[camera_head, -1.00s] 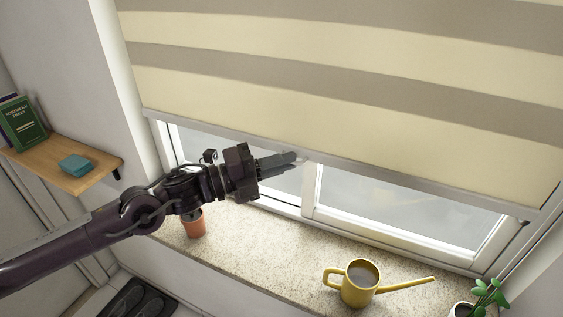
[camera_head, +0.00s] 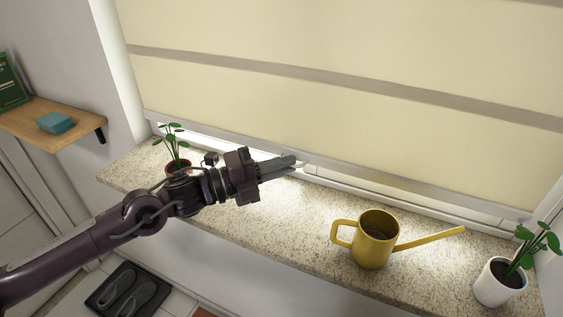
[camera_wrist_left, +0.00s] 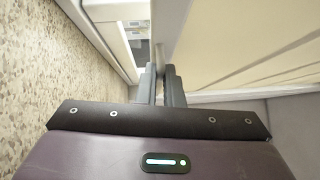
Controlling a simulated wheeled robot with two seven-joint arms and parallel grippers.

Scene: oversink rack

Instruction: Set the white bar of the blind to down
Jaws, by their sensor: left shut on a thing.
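The blind (camera_head: 330,110) hangs over the window with broad cream bands and thin grey-brown stripes. Its white bar (camera_head: 430,198) runs along the bottom edge, low over the window, a little above the speckled sill. My left gripper (camera_head: 293,163) is at the middle of the bar, shut on a small pale tab or handle on it. In the left wrist view the fingers (camera_wrist_left: 160,85) are close together with a pale thin piece between them, and the blind (camera_wrist_left: 240,45) is at the right. My right gripper is not in view.
A yellow watering can (camera_head: 375,240) stands on the sill (camera_head: 290,225) to the right of my left arm. A potted plant (camera_head: 498,283) is at the right end, another (camera_head: 178,167) behind my wrist. A wooden shelf (camera_head: 50,122) is on the left wall.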

